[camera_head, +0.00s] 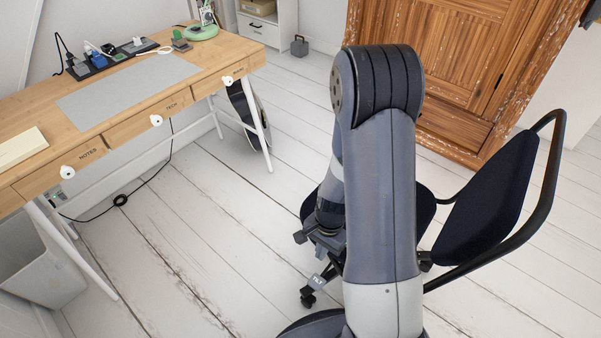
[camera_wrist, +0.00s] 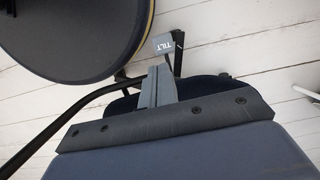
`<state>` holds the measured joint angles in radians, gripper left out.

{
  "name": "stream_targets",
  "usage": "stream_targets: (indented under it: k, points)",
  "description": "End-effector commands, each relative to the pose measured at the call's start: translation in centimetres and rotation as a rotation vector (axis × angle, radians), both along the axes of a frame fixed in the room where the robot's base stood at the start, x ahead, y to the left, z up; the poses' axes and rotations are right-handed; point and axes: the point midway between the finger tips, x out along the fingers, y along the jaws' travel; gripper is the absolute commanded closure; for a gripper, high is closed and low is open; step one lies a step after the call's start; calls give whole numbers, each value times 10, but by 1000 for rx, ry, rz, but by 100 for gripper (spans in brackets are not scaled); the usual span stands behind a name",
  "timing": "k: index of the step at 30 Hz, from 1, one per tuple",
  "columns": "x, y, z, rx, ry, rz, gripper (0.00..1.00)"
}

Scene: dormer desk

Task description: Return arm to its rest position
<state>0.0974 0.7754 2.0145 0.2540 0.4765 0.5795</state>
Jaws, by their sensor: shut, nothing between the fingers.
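My arm stands raised in the middle of the head view and bends over at the top, with the forearm hanging down behind the upper link. My gripper (camera_head: 322,243) hangs low at the left side of the arm, partly hidden by it, above the floor and near the office chair (camera_head: 490,205). In the wrist view my gripper's (camera_wrist: 158,86) grey fingers are together with nothing between them. A small grey tag marked TILT (camera_wrist: 164,44) shows just beyond the fingertips; I cannot tell the gap between them.
A wooden desk (camera_head: 95,125) with drawers stands at the left, a grey bin (camera_head: 38,262) below it. The chair is close behind and right of my arm. A wooden wardrobe (camera_head: 455,60) stands at the back. White plank floor (camera_head: 200,215) is clear between desk and arm.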

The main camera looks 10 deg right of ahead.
Motion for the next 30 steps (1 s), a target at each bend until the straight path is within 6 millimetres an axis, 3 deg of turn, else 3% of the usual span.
stream_targets:
  k: [17, 30]
  points:
    - [-1, 1, -110, 0, 4, -1, 100]
    - [0, 4, -133, 0, -1, -2, 100]
